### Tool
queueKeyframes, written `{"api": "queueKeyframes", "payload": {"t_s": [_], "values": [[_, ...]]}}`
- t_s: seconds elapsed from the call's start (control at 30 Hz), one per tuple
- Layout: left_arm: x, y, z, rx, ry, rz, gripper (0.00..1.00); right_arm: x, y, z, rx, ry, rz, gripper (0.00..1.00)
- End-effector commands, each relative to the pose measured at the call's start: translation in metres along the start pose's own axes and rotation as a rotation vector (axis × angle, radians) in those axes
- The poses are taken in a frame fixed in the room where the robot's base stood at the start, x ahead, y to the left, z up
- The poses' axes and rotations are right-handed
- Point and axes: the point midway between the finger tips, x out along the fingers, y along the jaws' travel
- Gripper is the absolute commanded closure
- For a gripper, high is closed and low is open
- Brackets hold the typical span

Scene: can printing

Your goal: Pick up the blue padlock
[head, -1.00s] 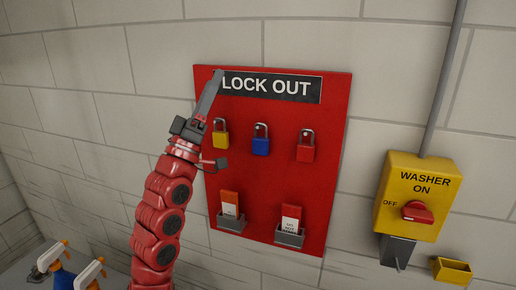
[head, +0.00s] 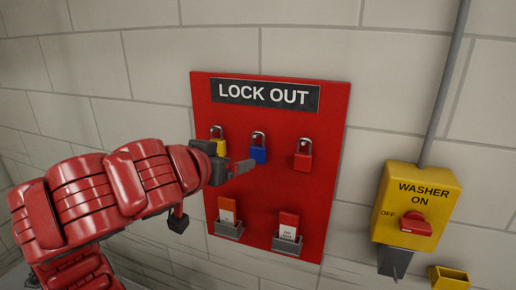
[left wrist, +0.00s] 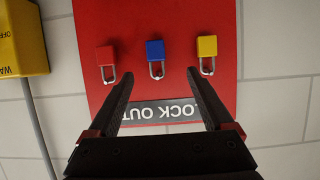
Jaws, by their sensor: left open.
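The blue padlock (head: 258,154) hangs by its shackle on the red lock-out board (head: 265,205), between the yellow padlock (head: 219,146) and the red padlock (head: 303,161). My left gripper (head: 245,166) is in front of the board, close to the blue padlock and partly covering the yellow one. In the left wrist view, which is upside down, the blue padlock (left wrist: 156,50) lies ahead between the open fingers of my left gripper (left wrist: 160,75). The fingers are empty; I cannot tell exactly how far they are from the padlock. My right gripper is not in view.
Two grey tag holders (head: 229,231) with orange and white tags are low on the board. A yellow washer switch box (head: 417,200) with a red knob is on the wall to the right, with a conduit (head: 445,85) above and a small yellow box (head: 449,278) below.

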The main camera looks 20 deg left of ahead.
Motion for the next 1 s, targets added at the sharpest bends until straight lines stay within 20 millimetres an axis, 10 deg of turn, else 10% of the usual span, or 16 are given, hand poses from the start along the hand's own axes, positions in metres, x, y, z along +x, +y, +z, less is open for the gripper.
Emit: {"api": "queueKeyframes", "payload": {"t_s": [0.4,1.0], "values": [[0.064,0.004,-0.003,-0.002,-0.005,0.010,0.15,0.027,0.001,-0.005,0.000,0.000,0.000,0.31],[0.103,0.008,-0.009,-0.004,-0.007,0.006,0.15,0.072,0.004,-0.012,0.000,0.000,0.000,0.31]]}}
